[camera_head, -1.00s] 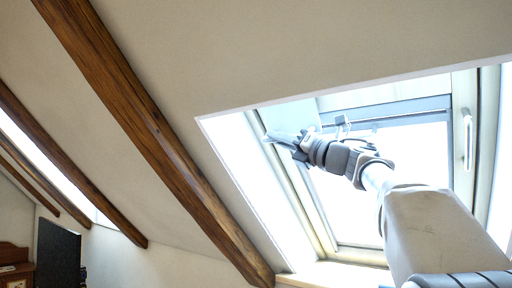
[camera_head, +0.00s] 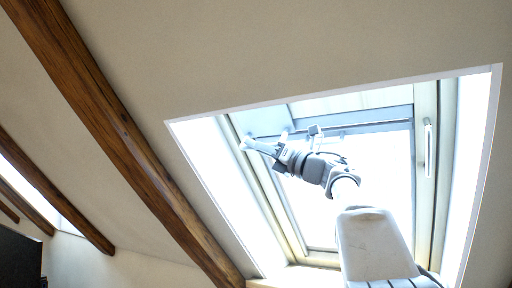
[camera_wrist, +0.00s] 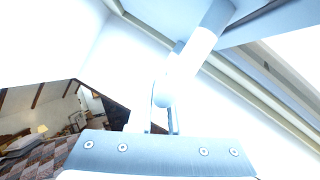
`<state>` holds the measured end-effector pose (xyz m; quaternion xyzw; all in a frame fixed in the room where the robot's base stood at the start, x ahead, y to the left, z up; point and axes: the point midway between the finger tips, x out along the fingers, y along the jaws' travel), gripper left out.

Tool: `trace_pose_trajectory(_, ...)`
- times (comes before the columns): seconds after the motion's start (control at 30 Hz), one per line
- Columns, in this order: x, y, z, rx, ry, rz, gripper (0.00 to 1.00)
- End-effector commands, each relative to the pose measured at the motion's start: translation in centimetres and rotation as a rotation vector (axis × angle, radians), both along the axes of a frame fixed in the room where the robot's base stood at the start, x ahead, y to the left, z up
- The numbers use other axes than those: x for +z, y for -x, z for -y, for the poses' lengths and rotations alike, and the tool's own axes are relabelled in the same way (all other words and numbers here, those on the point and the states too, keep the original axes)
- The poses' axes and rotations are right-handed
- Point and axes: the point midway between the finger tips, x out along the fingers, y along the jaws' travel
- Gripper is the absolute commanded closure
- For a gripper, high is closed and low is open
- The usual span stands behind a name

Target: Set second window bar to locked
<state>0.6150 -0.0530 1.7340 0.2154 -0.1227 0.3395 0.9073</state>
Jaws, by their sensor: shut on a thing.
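The skylight window (camera_head: 413,200) is set in the sloped ceiling, with bright glass and a pale frame. A pale, round-ended bar (camera_wrist: 195,55) crosses the upper middle of the wrist view. My gripper (camera_head: 262,147) is by the upper left of the window frame. In the wrist view its thin fingers (camera_wrist: 164,112) are shut on the bar near its rounded lower end. Glare and the gripper hide the exact grip and the bar's mounting. A second slim white handle (camera_head: 428,148) stands upright on the right side of the frame, apart from my gripper.
A brown wooden beam (camera_head: 125,130) runs down the sloped ceiling left of the window. A second beam (camera_head: 55,190) is farther left. A dark panel (camera_head: 20,262) shows at the lower left. The wrist view shows a furnished room (camera_wrist: 50,125) below.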

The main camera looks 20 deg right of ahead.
Motion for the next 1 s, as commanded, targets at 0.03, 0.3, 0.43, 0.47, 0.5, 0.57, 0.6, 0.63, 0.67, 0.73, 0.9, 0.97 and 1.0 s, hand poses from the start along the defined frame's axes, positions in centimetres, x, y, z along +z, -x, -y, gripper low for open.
trace_pose_trajectory(0.03, 0.1, 0.0, 0.1, -0.004, -0.002, 0.002, 1.0)
trace_pose_trajectory(0.3, 0.1, 0.0, 0.1, -0.004, -0.001, 0.001, 0.53)
trace_pose_trajectory(0.43, 0.1, 0.0, 0.1, -0.003, -0.001, 0.001, 0.53)
trace_pose_trajectory(0.47, 0.1, 0.0, 0.1, -0.002, -0.001, 0.0, 0.53)
trace_pose_trajectory(0.5, 0.1, 0.0, 0.0, -0.002, -0.001, 0.0, 0.53)
trace_pose_trajectory(0.57, 0.0, 0.1, 0.1, -0.003, -0.001, 0.001, 0.53)
trace_pose_trajectory(0.6, 0.0, 0.2, 0.2, -0.003, -0.001, 0.001, 0.53)
trace_pose_trajectory(0.63, -0.2, 0.3, 0.3, -0.003, -0.001, 0.001, 0.53)
trace_pose_trajectory(0.67, -0.3, 0.5, 0.4, -0.003, -0.001, 0.001, 0.53)
trace_pose_trajectory(0.73, -0.7, 1.1, 0.9, -0.004, -0.001, 0.001, 0.53)
trace_pose_trajectory(0.9, -2.3, 3.8, 3.0, -0.008, -0.001, 0.002, 0.53)
trace_pose_trajectory(0.97, -2.8, 5.0, 3.9, -0.008, -0.001, 0.002, 0.53)
trace_pose_trajectory(1.0, -3.2, 5.7, 4.4, -0.007, -0.001, 0.002, 0.53)
